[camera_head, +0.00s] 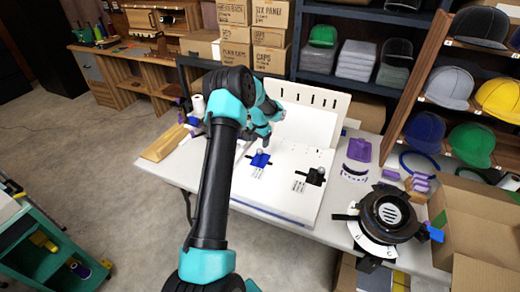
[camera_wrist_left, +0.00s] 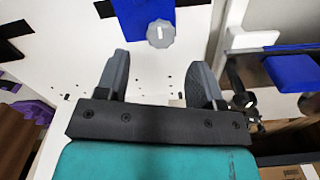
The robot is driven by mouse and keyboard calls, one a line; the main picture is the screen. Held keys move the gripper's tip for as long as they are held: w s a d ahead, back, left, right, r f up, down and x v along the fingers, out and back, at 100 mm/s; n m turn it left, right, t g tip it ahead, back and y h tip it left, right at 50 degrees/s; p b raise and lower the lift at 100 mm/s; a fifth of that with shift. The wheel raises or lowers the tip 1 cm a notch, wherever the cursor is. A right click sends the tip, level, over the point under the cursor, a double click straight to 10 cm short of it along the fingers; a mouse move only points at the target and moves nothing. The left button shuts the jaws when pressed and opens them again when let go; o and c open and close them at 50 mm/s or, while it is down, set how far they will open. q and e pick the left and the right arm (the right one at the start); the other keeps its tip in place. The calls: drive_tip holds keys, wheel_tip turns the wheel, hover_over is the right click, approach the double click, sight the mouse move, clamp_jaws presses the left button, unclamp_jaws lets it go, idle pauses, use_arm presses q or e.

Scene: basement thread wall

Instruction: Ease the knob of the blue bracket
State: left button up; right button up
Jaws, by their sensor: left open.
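The blue bracket (camera_head: 260,161) sits on the white board (camera_head: 290,212) in the head view, with a grey knob on it. In the left wrist view the blue bracket (camera_wrist_left: 140,14) is at the top edge, partly cut off. Its round grey knob (camera_wrist_left: 160,34), with a pale mark, lies just beyond the fingertips and roughly between them. My left gripper (camera_wrist_left: 160,75) is open and empty, apart from the knob. In the head view my left gripper (camera_head: 242,149) is partly hidden by my arm, to the left of the bracket. My right gripper is not in view.
A black bracket (camera_head: 316,176) with a grey knob sits right of the blue one. An upright white panel (camera_head: 308,110) stands behind. A round black machine (camera_head: 390,215) and an open cardboard box (camera_head: 478,232) are at the right. The board's front is clear.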

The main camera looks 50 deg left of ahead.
sight(260, 150)
use_arm(q)
wheel_tip(260, 150, down, 5)
drive_tip(key=shift+f, duration=0.1)
drive_tip(key=shift+c, duration=0.4)
drive_tip(key=c, duration=0.9)
drive_tip(key=shift+o, duration=0.2)
